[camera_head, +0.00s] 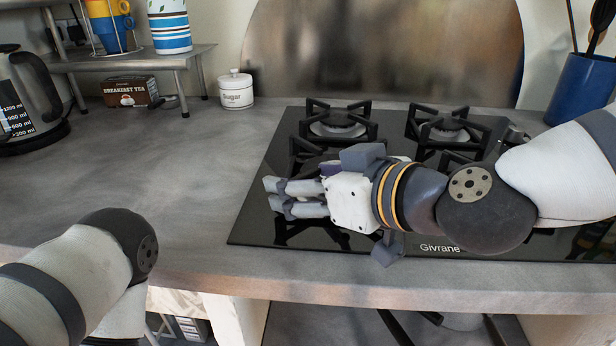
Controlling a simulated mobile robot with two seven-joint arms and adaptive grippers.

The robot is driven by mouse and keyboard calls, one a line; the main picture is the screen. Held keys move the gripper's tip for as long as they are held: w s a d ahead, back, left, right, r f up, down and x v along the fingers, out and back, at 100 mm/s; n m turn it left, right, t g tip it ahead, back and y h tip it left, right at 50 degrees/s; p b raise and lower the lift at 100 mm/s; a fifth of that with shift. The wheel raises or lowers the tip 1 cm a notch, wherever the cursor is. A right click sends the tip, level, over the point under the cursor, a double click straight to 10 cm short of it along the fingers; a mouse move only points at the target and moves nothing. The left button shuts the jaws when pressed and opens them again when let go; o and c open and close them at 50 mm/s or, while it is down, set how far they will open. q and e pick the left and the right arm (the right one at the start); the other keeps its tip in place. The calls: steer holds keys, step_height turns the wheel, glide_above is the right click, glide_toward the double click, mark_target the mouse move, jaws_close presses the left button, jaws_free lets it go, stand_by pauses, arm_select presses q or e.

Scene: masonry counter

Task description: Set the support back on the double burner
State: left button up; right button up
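The black glass hob (252,222) marked Givrane lies on the counter. The back left burner (338,130) and back right burner (446,134) each have a black support around them. Dark support bars (284,234) show at the front left, beside and below my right gripper (272,196); my gripper hides most of that area. My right gripper lies low over the front left of the hob, fingers pointing left. A narrow gap shows between the fingers; whether they hold a bar is unclear. My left arm is at the lower left, its gripper out of view.
A kettle (30,100), a tea box (131,91) and a sugar jar (236,89) stand on the counter's left, near a small shelf (140,60). A blue utensil pot (580,88) stands at the back right.

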steer(key=o, duration=1.7)
